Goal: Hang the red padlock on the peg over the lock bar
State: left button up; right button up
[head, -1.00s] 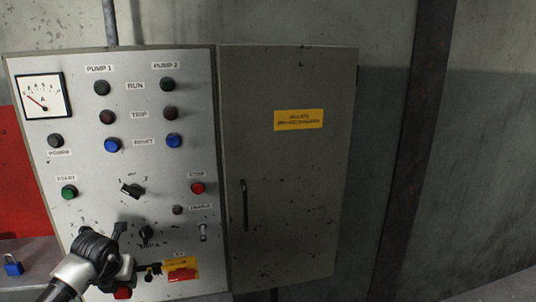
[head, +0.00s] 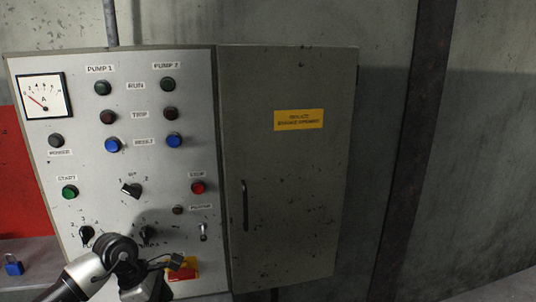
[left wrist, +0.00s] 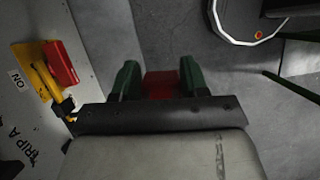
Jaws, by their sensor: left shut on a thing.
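The red padlock (left wrist: 162,85) shows in the left wrist view between the two green fingers of my left gripper (left wrist: 160,79), which is shut on it. Its shackle cannot be made out. In the head view the padlock is hidden by my gripper and wrist. A yellow plate (left wrist: 34,66) with a red handle (left wrist: 61,63) and an "ON" label is left of the gripper, apart from it. A yellow bar (left wrist: 47,84) and a dark part (left wrist: 66,104) lie beside the handle; I cannot tell which is the peg. The yellow plate also shows in the head view (head: 190,261). My right gripper is not in view.
The control panel (head: 150,215) has several knobs, buttons and a toggle switch close to my left arm. A closed grey cabinet door (head: 300,200) is to its right. A blue padlock (head: 13,265) is on a ledge at far left.

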pick_arm(q)
jog(key=s+d+m+g+y, duration=0.2)
jog(key=s+m, duration=0.6)
jog(key=m, duration=0.1)
jog(key=s+d+m+g+y, duration=0.2)
jog(key=s+m+g, duration=0.1)
jog(key=s+m, duration=0.4)
jog(key=shift+s+d+f+m+y, duration=0.2)
jog(key=shift+s+m+y, duration=0.15)
jog(key=shift+m, duration=1.45)
